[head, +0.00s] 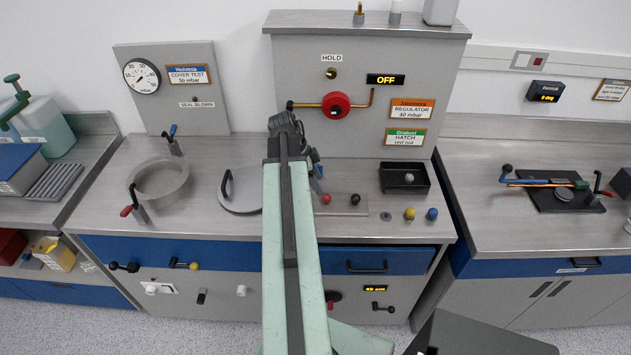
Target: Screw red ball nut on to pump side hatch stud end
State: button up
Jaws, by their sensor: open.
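A small red ball (326,198), which looks like the red ball nut, sits on a flat grey plate (341,211) on the middle bench. A black ball (355,199) is beside it on the plate. My gripper (285,122) is at the far end of my raised arm, left of and beyond the red ball in the picture. It is open, seen from behind, and no object shows in it. I cannot pick out the pump side hatch stud end for certain. A green and white sign (405,138) reads "HATCH red nut". My arm covers part of the bench and cabinet front.
A grey ring-shaped vessel (160,180) and a round lid (241,190) stand left of my arm. A black tray (404,178) holds a grey ball. Yellow (409,214) and blue (432,214) balls lie near the front edge. A red valve (335,105) is on the back panel.

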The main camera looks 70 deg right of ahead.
aim_at(325, 195)
jog(key=b+x, duration=0.7)
jog(key=x, duration=0.1)
jog(key=shift+w, duration=0.1)
jog(key=shift+r, duration=0.1)
grip_shut()
jog(key=c, duration=0.9)
grip_release()
grip_shut()
jog(key=shift+a, duration=0.1)
